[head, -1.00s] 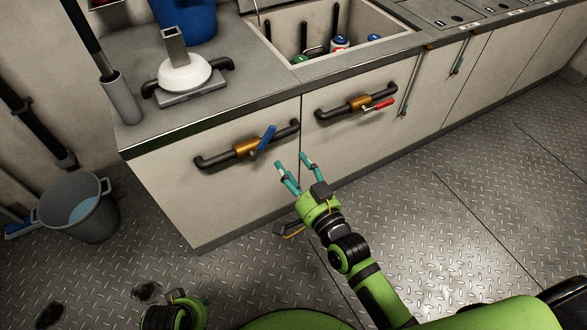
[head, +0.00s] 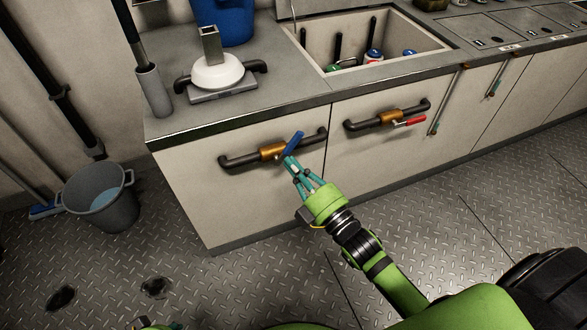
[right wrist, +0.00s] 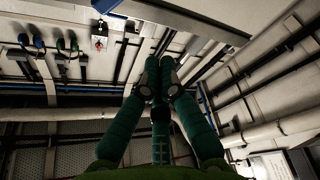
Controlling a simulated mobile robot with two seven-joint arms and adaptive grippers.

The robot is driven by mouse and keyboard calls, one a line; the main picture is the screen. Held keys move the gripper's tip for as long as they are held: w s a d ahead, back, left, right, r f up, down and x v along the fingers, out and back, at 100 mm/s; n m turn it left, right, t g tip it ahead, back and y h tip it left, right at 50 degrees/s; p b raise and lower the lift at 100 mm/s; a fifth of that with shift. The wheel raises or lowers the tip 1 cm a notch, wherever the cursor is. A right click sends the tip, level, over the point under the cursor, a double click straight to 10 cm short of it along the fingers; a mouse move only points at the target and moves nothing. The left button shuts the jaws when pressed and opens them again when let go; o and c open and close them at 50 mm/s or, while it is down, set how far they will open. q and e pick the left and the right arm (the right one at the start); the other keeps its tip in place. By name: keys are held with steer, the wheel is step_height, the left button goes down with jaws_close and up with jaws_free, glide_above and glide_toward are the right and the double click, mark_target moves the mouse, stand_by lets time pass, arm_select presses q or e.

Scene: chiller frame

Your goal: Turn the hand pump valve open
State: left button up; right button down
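A valve with a brass body (head: 272,152) and a blue lever (head: 293,143) sits on a dark pipe on the cabinet front, below the white hand pump (head: 215,72). The lever slants up to the right. My right gripper (head: 290,161) is at the lever's lower end; its fingers are drawn together. I cannot tell whether they touch the lever. In the right wrist view the fingers (right wrist: 158,77) converge, and no blue lever shows between them. A second valve, with a red lever (head: 408,122), is on the cabinet to the right.
A sink (head: 318,62) with several items is set in the countertop. A grey bucket (head: 103,200) stands on the floor at left. A grey cylinder (head: 154,94) stands at the counter's left end.

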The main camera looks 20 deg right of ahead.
mark_target(289, 148)
steer(key=w, duration=0.2)
steer(key=w+b, duration=0.1)
steer(key=w, duration=0.1)
steer(key=w+b, duration=0.1)
steer(key=w, duration=0.1)
steer(key=shift+w+d+f, duration=0.3)
steer(key=shift+d+f, duration=0.1)
arm_select(q)
steer(key=shift+w+d+r+t, duration=0.15)
steer(key=shift+w+r+t, duration=0.3)
steer(key=shift+r, duration=0.45)
steer(key=shift+w+d+r+t, duration=0.15)
steer(key=shift+w+r+t, duration=0.25)
steer(key=shift+r, duration=0.45)
steer(key=shift+w+d+r+t, duration=0.15)
steer(key=shift+w+r+t, duration=0.25)
steer(key=shift+r, duration=0.5)
arm_select(e)
steer(key=shift+d+f, duration=0.15)
steer(key=shift+d, duration=0.05)
